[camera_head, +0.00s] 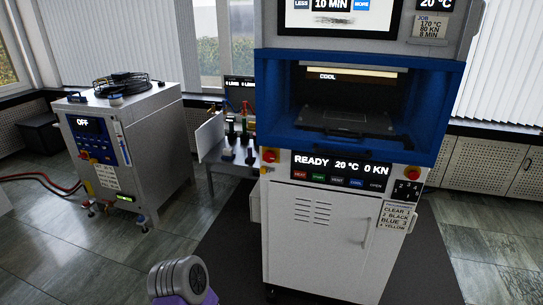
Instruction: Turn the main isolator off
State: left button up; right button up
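A white and blue press (335,230) stands right of centre, its lower display (340,167) reading "READY 20 °C 0 KN". A red knob on yellow (270,155) sits at the left of that display and another red knob (412,173) at its right. A grey machine (150,150) at left shows "OFF" on its display (84,122) and has a red knob on yellow (84,155). I cannot tell which knob is the main isolator or its setting. A grey and purple part of my arm shows at the bottom; neither gripper is in view.
A bench (232,150) with small fittings stands between the two machines. Red and blue hoses (40,178) run from the grey machine's left side. A dark mat (232,255) lies around the press. Tiled floor (100,260) is free at front left.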

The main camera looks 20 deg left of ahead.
aim_at(269, 157)
jog(key=z, duration=0.2)
jog(key=k, duration=0.4)
jog(key=u, duration=1.3)
jog(key=i, duration=1.7)
jog(key=z, duration=1.1)
